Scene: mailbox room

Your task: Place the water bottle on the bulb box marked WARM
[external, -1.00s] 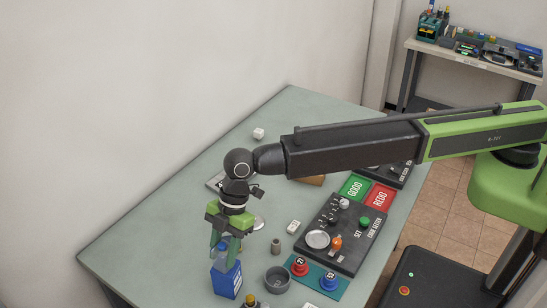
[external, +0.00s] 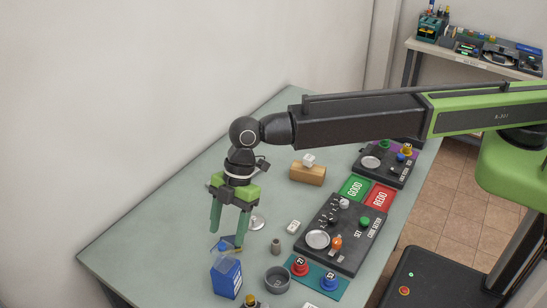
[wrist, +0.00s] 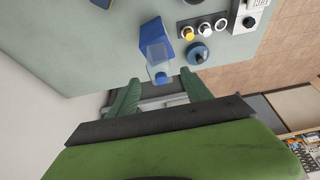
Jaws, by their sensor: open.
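The water bottle (external: 221,262), clear with a blue cap, stands upright at the blue bulb box (external: 229,284) near the table's front left. It looks to be on the box, but its base is hard to make out. The wrist view shows the bottle (wrist: 156,48) against the blue box (wrist: 179,32), cap towards me. My gripper (external: 228,238) is open, fingers pointing down, just above the bottle. In the wrist view my gripper (wrist: 164,88) has a finger either side of the cap, with gaps. The box's label is too small to read.
A grey bowl (external: 277,281) and a small brown cylinder (external: 275,246) are right of the box. Further right are red and blue buttons on a teal mat (external: 316,287) and a black control panel (external: 345,240). The table's left side is clear.

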